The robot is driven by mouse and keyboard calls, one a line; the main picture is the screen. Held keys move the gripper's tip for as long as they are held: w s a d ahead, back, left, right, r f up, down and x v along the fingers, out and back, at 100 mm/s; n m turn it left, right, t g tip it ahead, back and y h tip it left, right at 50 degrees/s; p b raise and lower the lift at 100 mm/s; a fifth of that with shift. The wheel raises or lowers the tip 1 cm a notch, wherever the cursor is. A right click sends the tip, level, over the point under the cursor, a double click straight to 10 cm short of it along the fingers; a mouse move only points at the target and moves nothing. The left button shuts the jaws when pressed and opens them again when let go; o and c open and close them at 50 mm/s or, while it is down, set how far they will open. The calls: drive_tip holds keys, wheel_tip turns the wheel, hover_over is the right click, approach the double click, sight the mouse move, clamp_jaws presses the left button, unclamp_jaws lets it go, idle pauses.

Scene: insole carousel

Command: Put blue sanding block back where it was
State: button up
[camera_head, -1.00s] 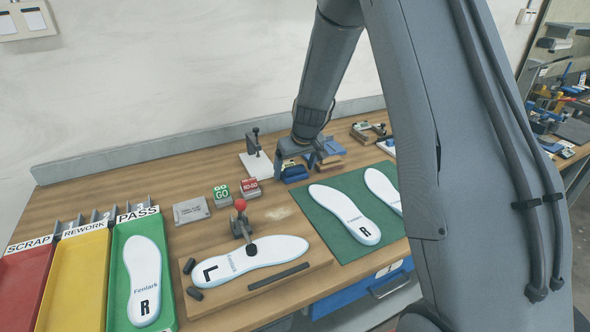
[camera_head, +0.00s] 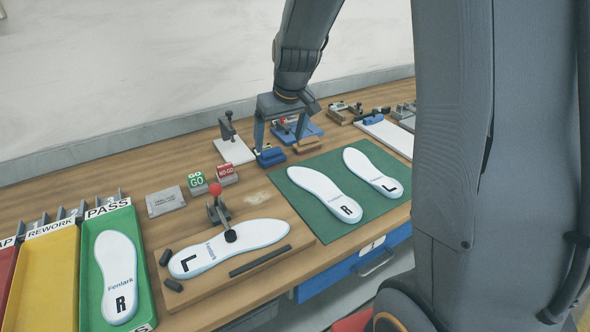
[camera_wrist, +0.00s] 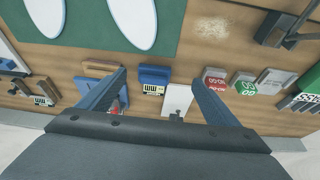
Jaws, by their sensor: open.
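The blue sanding block (camera_head: 270,157) rests on the wooden bench behind the green mat's back left corner. In the wrist view the blue block (camera_wrist: 154,74) shows between the fingertips, with a small black-and-white label beside it. My gripper (camera_head: 281,143) is open and empty above and behind it. In the wrist view my gripper (camera_wrist: 160,77) has both fingers spread wide, and nothing is held. The block looks clear of both fingers.
A tan block (camera_head: 308,145) lies right of the blue block. A white plate with a post (camera_head: 236,151) stands left. A blue fixture (camera_head: 301,131) is behind. The green mat (camera_head: 322,226) holds two insoles. GO (camera_head: 196,182) and NO-GO (camera_head: 226,172) blocks stand left.

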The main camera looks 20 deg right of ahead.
drive_tip(key=s+f+g, duration=0.1)
drive_tip(key=s, duration=0.6)
drive_tip(key=s+f+m+g, duration=0.1)
drive_tip(key=s, duration=0.7)
drive_tip(key=s+f+m+g, duration=0.1)
drive_tip(key=s+f, duration=0.1)
drive_tip(key=s, duration=0.6)
drive_tip(key=shift+s+a+f+h, duration=0.1)
drive_tip(key=shift+s+a+h, duration=0.1)
drive_tip(key=shift+h, duration=0.1)
drive_tip(key=shift+w, duration=0.1)
